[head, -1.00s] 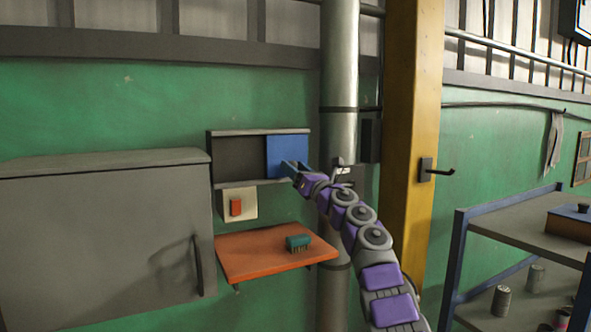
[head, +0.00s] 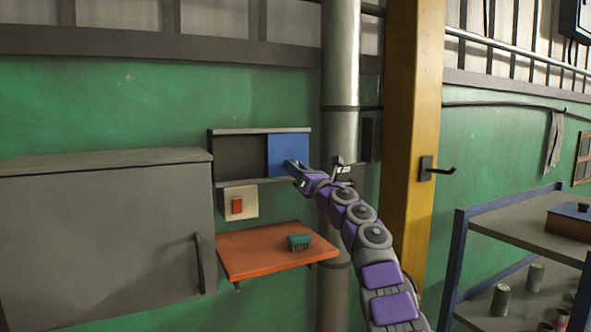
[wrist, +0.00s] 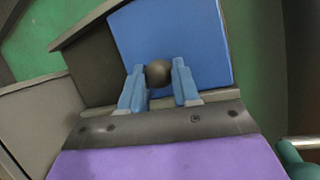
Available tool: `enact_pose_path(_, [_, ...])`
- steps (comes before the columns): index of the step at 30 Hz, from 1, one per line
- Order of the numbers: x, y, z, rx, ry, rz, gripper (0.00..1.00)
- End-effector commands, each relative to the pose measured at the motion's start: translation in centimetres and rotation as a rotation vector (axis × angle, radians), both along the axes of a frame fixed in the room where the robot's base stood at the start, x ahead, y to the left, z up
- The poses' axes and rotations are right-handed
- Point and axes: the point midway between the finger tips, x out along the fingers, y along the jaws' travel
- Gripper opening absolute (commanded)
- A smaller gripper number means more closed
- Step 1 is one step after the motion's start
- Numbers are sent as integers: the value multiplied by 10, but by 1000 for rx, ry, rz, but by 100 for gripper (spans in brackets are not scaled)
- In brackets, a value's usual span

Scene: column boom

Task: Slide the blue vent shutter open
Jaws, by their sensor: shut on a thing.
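The blue vent shutter (head: 284,150) sits at the right side of a grey wall frame (head: 260,131); the left part of the frame is a dark opening (head: 240,156). In the wrist view the blue shutter (wrist: 178,40) fills the upper middle, with a round dark knob (wrist: 158,73) on it. My gripper (head: 290,166) is at the shutter's lower part in the head view. In the wrist view my gripper (wrist: 159,80) has its two blue fingers on either side of the knob, shut on it.
A grey cabinet (head: 95,235) stands left. A metal pipe (head: 340,80) and yellow column (head: 412,120) rise right.

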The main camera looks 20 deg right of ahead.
Motion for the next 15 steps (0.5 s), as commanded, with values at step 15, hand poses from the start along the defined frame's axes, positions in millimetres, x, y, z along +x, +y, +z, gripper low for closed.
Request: enact_pose_path(15, [-2,96,-5,-10,2,6,0])
